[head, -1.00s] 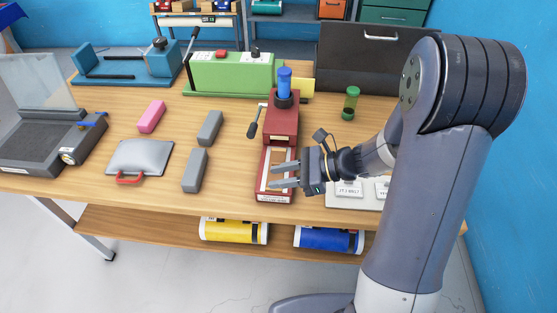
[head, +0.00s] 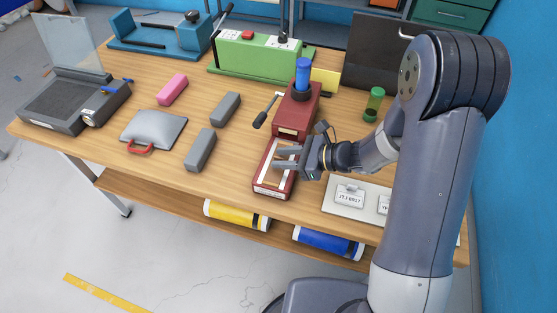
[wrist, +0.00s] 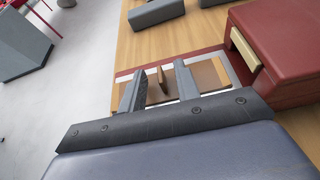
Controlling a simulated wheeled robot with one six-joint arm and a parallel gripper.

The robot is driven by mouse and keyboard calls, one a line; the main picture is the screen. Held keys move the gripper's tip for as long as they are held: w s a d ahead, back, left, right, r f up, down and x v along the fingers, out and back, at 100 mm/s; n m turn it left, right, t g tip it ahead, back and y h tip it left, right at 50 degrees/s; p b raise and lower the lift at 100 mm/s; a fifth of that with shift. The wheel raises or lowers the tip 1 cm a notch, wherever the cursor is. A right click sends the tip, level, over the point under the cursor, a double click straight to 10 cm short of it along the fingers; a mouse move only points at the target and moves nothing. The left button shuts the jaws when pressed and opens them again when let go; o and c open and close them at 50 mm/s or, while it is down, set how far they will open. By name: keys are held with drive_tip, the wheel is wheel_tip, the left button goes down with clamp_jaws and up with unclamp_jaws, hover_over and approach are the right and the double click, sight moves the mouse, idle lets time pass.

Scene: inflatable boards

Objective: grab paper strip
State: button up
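The red device (head: 297,108) with a blue top stands on the bench, and its low red tray (head: 272,189) extends toward the front edge. A tan-brown strip lies in the tray between white edges; it also shows in the wrist view (wrist: 207,75). I cannot tell for sure which of these is the paper strip. My gripper (head: 276,160) reaches in from the right, over the tray. In the wrist view its fingers (wrist: 158,85) are apart, with a small brown upright piece (wrist: 161,76) between them. Contact with it cannot be seen.
Two grey blocks (head: 200,150), a grey case with red handle (head: 153,130) and a pink block (head: 172,89) lie to the left. A green machine (head: 255,55) stands behind. A green-capped bottle (head: 373,104) and a white tag board (head: 347,196) are at the right, near my arm.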

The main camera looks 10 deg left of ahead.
drive_tip(key=shift+a, duration=0.1)
clamp_jaws()
idle(0.6)
